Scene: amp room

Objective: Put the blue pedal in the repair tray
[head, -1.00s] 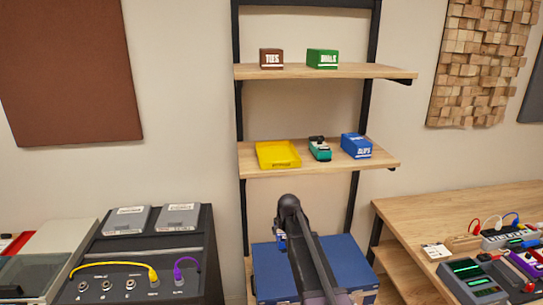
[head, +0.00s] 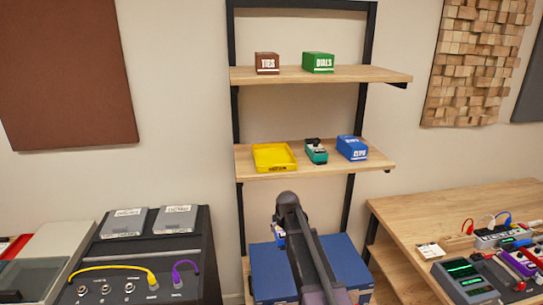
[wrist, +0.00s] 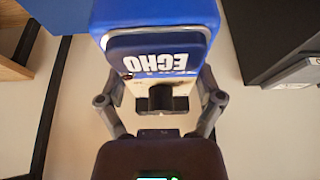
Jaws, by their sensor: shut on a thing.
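In the wrist view my gripper (wrist: 160,85) is shut on a blue pedal (wrist: 168,44) with ECHO on its face, upside down in the picture. In the head view my gripper (head: 279,224) is mostly hidden behind my arm, and only a small blue part of the pedal (head: 279,240) shows. A shallow yellow tray (head: 273,162) stands on the left of the middle shelf. Its front label is too small to read. The gripper and pedal are below and in front of this shelf, apart from the tray.
A teal device (head: 316,151) and a blue box (head: 352,148) share the middle shelf (head: 300,170). Brown and green boxes stand on the upper shelf. A large blue case (head: 352,265) lies low behind my arm. A black amp unit (head: 150,250) is left, a cluttered wooden table (head: 415,215) right.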

